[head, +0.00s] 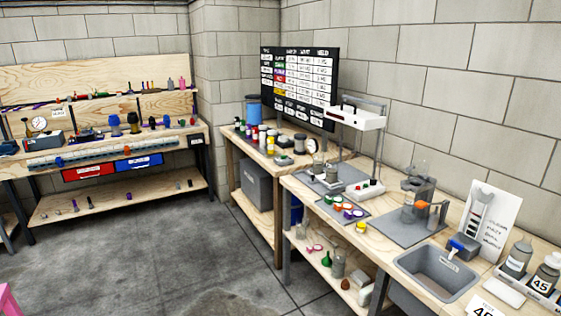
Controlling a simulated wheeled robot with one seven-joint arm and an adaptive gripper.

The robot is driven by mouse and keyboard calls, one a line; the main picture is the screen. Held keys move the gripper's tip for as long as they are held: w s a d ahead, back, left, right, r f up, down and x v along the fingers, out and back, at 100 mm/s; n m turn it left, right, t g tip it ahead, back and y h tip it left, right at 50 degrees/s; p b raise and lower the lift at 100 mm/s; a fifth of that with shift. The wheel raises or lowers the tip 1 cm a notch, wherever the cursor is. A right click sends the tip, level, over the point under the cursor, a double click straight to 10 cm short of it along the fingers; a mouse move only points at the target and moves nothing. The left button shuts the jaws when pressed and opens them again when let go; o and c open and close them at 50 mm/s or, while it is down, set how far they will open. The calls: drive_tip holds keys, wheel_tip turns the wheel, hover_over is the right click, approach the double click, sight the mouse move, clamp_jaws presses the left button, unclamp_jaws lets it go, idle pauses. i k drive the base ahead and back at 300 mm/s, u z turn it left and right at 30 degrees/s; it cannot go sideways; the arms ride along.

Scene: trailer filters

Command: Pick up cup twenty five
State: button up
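I cannot make out a cup marked twenty five. Several small containers stand on the benches, too small to read. A grey bottle (545,274) at the far right carries a label that reads 45. My gripper is not in view.
The right bench (465,225) runs along the block wall, with a grey sink (436,273) let into it. A wooden workbench (100,165) with tools stands at the back left. The concrete floor (190,265) between them is clear.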

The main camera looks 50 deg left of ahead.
sight(361, 226)
drive_tip(key=u, duration=2.7)
drive_tip(key=i, duration=2.95)
drive_tip(key=z, duration=2.6)
